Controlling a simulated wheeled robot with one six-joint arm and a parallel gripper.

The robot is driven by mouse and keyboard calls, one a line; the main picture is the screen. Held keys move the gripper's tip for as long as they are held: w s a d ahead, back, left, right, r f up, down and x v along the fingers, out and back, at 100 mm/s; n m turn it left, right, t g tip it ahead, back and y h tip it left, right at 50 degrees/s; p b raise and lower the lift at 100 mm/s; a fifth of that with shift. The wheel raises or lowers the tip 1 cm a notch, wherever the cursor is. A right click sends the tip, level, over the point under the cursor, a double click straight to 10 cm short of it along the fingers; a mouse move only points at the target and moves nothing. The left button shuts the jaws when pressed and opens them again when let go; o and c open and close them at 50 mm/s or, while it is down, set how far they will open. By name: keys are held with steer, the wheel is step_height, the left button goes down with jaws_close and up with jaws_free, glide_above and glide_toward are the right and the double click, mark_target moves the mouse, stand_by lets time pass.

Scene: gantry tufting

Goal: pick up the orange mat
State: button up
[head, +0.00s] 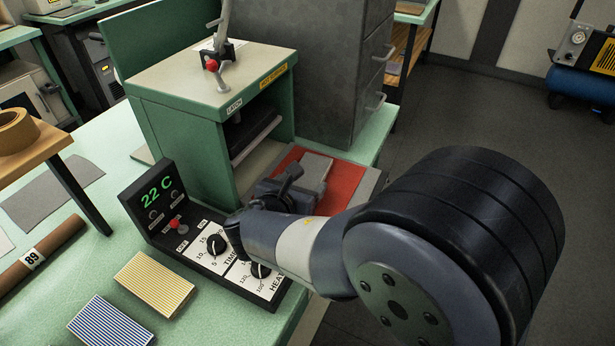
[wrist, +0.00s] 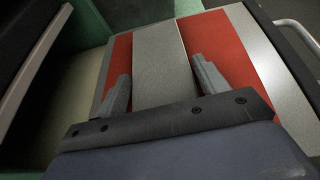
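A flat orange-red sheet (head: 344,190) lies on the bench in front of the green press; it also shows in the wrist view (wrist: 222,50). A grey slab (head: 316,170) rests on it and covers its middle. A small pad with yellow-orange and white stripes (head: 154,284) lies at the front left. I cannot tell for sure which of the two is the orange mat. My gripper (wrist: 160,67) is open over the red sheet, its fingers on either side of the grey slab (wrist: 157,58). Nothing is seen held; finger contact is unclear.
A control box (head: 165,215) reading 22 C stands left of my gripper. The green press (head: 195,100) is behind it, with a grey cabinet (head: 330,60) to the right. A blue-striped pad (head: 110,325) and a brown roll (head: 35,258) lie left.

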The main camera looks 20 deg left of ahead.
steer(key=c, duration=0.6)
